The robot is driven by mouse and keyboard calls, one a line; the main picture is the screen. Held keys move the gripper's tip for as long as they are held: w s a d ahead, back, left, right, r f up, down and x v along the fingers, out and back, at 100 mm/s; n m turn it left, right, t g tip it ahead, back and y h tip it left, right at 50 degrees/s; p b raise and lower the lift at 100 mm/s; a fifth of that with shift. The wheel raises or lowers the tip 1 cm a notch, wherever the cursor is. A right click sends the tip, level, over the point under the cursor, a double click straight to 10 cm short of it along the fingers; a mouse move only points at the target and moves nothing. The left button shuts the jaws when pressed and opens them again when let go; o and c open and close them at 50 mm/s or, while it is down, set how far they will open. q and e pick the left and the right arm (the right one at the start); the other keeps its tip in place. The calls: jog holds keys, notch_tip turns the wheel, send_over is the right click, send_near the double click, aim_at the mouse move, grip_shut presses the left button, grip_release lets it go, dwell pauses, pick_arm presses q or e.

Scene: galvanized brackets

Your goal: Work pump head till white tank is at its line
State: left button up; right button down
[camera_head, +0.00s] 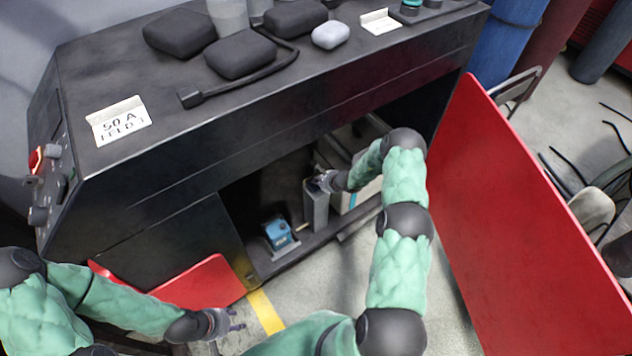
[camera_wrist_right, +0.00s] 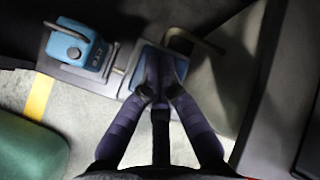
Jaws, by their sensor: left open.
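In the head view, my right gripper (camera_head: 325,181) reaches into the open black cabinet, at the top of an upright grey box (camera_head: 316,206). In the right wrist view, its fingers (camera_wrist_right: 163,68) come close together over a blue surface (camera_wrist_right: 136,78); I cannot tell whether they hold anything. A blue unit (camera_head: 278,234) sits on the cabinet floor, left of the grey box; it also shows in the right wrist view (camera_wrist_right: 76,46). A pale tank (camera_head: 364,190) stands behind my right forearm, partly hidden; its line cannot be made out. My left gripper (camera_head: 218,324) is open and empty outside the cabinet.
An open red door (camera_head: 520,205) stands right of my right arm. Another red panel (camera_head: 205,283) is low on the left. The black cabinet top (camera_head: 150,75) overhangs the opening and carries dark pads and a sign (camera_head: 119,121). Floor with a yellow stripe (camera_head: 265,311) lies in front.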

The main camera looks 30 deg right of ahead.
jog(key=shift+r+p, duration=0.85)
jog(key=shift+r, duration=0.75)
notch_tip(320, 180, up, 5)
jog(key=p, duration=0.2)
jog(key=shift+p, duration=0.3)
dwell(0.4)
